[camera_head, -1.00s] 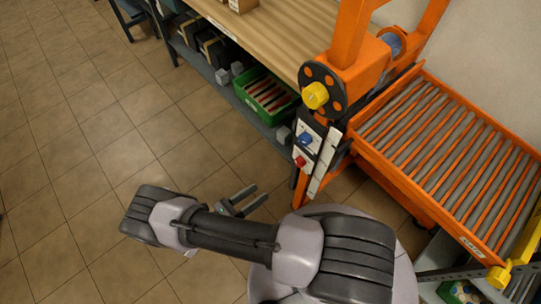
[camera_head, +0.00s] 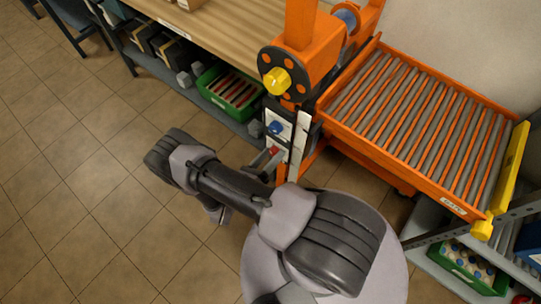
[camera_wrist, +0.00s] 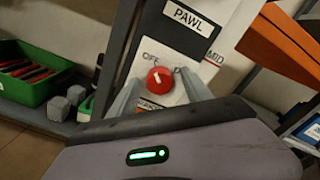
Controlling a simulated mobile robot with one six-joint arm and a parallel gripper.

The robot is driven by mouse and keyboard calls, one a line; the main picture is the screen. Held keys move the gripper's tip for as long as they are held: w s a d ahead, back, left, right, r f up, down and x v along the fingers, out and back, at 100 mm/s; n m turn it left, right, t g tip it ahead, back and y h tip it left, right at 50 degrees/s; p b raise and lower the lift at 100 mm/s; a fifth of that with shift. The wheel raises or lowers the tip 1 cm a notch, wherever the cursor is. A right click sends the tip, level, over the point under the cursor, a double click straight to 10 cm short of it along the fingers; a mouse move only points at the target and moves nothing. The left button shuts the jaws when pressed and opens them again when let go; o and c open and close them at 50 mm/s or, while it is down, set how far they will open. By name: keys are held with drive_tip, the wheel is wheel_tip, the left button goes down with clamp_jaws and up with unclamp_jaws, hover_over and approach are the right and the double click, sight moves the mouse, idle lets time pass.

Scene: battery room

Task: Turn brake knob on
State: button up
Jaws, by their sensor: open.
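A red round knob (camera_wrist: 160,80) with a white pointer mark sits on a white plate on the orange machine's panel. Text reading "OFF" shows at its upper left; other lettering is partly hidden by a finger. A label below the knob is mostly covered, so I cannot read it. The knob also shows in the head view (camera_head: 272,150). My gripper (camera_wrist: 161,92) is open, its two grey fingers on either side of the knob in the wrist view; I cannot tell whether they touch it. In the head view my gripper (camera_head: 265,160) is at the panel's lower part.
A blue knob (camera_head: 275,127) is above the red one, and a yellow knob (camera_head: 277,81) is on a black disc higher up. A "PAWL" plate (camera_wrist: 187,17) shows above. A roller conveyor (camera_head: 410,120) is right; a green bin (camera_head: 230,90) is left. Floor at left is clear.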

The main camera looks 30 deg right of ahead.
clamp_jaws()
drive_tip(key=shift+m, duration=0.3)
drive_tip(key=m+b, duration=0.1)
drive_tip(key=m, duration=0.2)
drive_tip(key=shift+m, duration=0.4)
drive_tip(key=m, duration=0.4)
drive_tip(key=shift+m, duration=0.3)
drive_tip(key=m, duration=0.8)
drive_tip(key=shift+s, duration=0.1)
drive_tip(key=shift+m, duration=0.5)
